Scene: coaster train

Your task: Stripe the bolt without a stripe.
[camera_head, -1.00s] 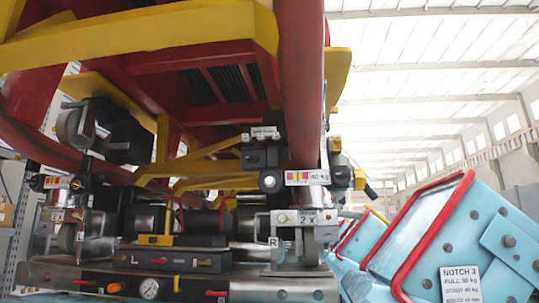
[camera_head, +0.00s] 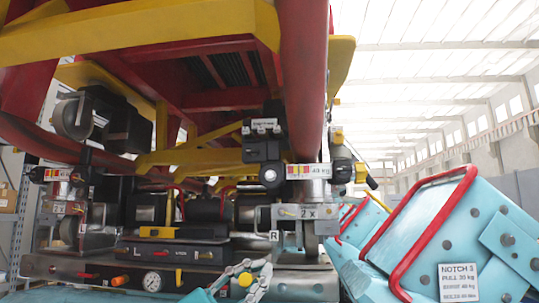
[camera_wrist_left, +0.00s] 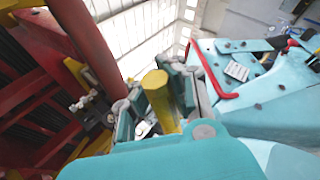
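My left gripper (camera_head: 245,279) has come up at the bottom middle of the head view, below the left and right wheel units. It is closed around a yellow cylinder (camera_wrist_left: 158,98), which stands between the teal and grey fingers in the left wrist view. The metal block marked 2 X (camera_head: 308,213), beside the R tag, carries a small brass-coloured bolt (camera_head: 288,212). The gripper is below and left of this block, apart from it in the picture. Stripes on the bolts are too small to tell. My right gripper is not in view.
The red rail (camera_head: 303,75) and yellow frame (camera_head: 140,32) hang overhead. A panel with a gauge (camera_head: 152,281) lies low at the left. A teal block with a red handle (camera_head: 414,225) and a NOTCH label (camera_head: 459,283) fills the right.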

